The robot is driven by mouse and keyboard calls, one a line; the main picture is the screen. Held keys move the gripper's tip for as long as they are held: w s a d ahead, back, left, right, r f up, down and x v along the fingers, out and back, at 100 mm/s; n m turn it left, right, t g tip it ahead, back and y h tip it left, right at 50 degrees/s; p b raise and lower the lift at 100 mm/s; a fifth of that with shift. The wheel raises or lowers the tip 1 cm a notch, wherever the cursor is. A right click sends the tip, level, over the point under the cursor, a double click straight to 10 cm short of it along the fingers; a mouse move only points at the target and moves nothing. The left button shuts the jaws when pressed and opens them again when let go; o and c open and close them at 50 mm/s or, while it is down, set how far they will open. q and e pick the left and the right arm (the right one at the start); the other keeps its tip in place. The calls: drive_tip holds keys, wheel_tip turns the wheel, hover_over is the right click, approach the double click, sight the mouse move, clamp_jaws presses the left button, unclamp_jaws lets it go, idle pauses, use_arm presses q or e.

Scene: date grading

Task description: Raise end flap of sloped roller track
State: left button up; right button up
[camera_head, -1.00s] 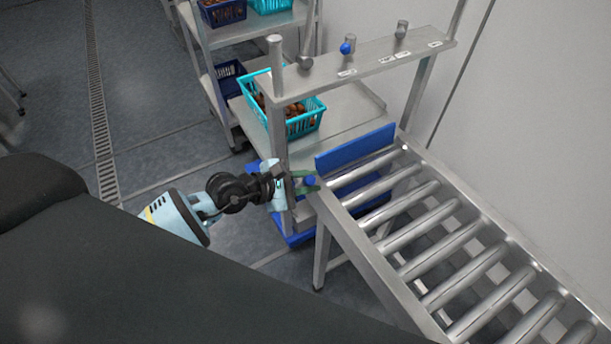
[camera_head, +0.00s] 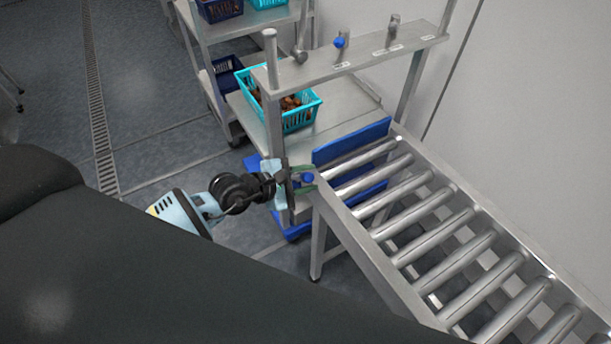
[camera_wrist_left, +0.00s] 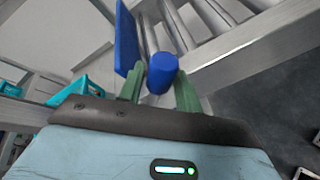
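The sloped roller track (camera_head: 362,250) comes in from the lower right in the head view. Its end flap, a blue plate (camera_head: 350,141), stands above the roller level at the far end; it also shows upright in the left wrist view (camera_wrist_left: 126,38). A blue round knob (camera_head: 307,178) is at the track's near corner beside the flap. My left gripper (camera_head: 306,181) is at this knob, its green fingers on either side of it. In the left wrist view the knob (camera_wrist_left: 162,75) sits between the fingertips, with slight gaps seeming to show, so the fingers look open. My right gripper is out of view.
A metal frame with a labelled shelf (camera_head: 350,57) rises close behind my left gripper. A turquoise basket (camera_head: 298,119) of dates stands on a steel table beyond. Blue surfaces (camera_head: 297,232) lie low under the track. The floor at left is open.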

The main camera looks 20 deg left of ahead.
use_arm(q)
drive_tip(key=shift+o, duration=0.9)
drive_tip(key=v, duration=0.8)
drive_tip(key=shift+w, duration=0.1)
